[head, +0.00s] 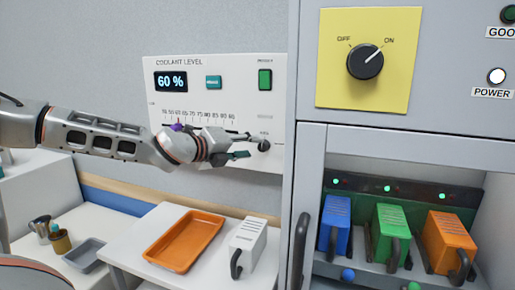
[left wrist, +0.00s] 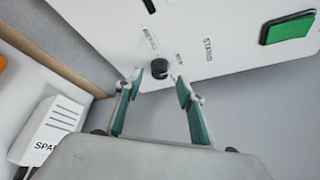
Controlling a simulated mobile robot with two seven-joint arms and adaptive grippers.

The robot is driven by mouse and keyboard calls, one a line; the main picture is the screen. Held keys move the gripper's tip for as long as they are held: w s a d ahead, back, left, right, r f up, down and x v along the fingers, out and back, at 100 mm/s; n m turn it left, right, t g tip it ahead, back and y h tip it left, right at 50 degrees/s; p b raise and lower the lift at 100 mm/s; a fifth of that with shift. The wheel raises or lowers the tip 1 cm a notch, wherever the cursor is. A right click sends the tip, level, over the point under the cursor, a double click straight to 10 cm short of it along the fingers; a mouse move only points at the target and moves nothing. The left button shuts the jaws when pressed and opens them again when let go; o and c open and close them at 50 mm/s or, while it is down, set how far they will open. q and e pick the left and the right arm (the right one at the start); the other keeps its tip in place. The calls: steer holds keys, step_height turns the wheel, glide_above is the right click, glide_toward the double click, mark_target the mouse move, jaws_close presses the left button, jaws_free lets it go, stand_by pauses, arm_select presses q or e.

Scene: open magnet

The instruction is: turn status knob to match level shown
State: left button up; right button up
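The white coolant level panel (head: 220,74) on the wall has a dark display (head: 171,81) reading 60 %. Below it is a number scale with a small purple marker (head: 177,127) towards its left side, partly behind my arm. A small black knob (head: 264,145) sits at the panel's lower right. My left gripper (head: 256,146) is open in front of this knob. In the left wrist view the knob (left wrist: 158,68) shows between and just beyond the two fingertips (left wrist: 159,80), with gaps on both sides. Its small labels are hard to read. My right gripper is not in view.
A grey cabinet with a yellow OFF/ON dial plate (head: 335,85) stands close to the right of the panel. Below the panel, an orange tray (head: 186,241) and a white handled block (head: 247,245) sit on a white table. A green switch (head: 265,79) is above the knob.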

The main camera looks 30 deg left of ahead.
mark_target(260, 146)
arm_select(q)
steer(key=shift+x, duration=2)
jaws_close()
